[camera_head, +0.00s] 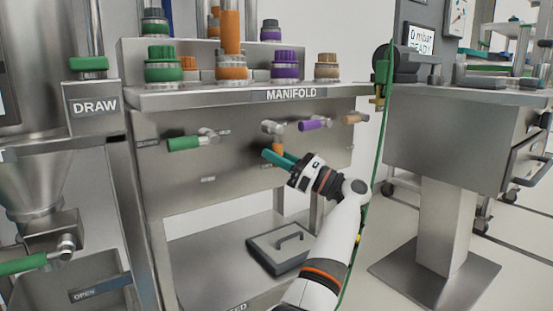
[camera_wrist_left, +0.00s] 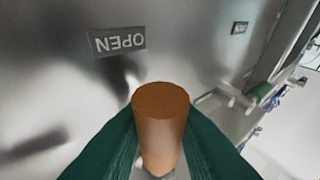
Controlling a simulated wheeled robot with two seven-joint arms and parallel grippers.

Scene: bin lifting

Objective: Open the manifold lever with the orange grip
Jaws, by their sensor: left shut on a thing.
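The manifold lever's orange grip (camera_head: 277,149) hangs down below its metal pivot (camera_head: 272,127) on the front panel of the manifold (camera_head: 200,100). My left gripper (camera_head: 279,159) is shut on this grip with its teal fingers. In the left wrist view the orange grip (camera_wrist_left: 160,125) stands between the two fingers (camera_wrist_left: 160,150), its round end facing the camera. An OPEN label (camera_wrist_left: 118,41) shows upside down on the panel near it. The lower part of the grip is hidden between the fingers. My right gripper is not in view.
On the same panel, levers with a green grip (camera_head: 183,143), a purple grip (camera_head: 313,124) and a tan grip (camera_head: 353,118) point sideways. A green hose (camera_head: 374,180) hangs at the right.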

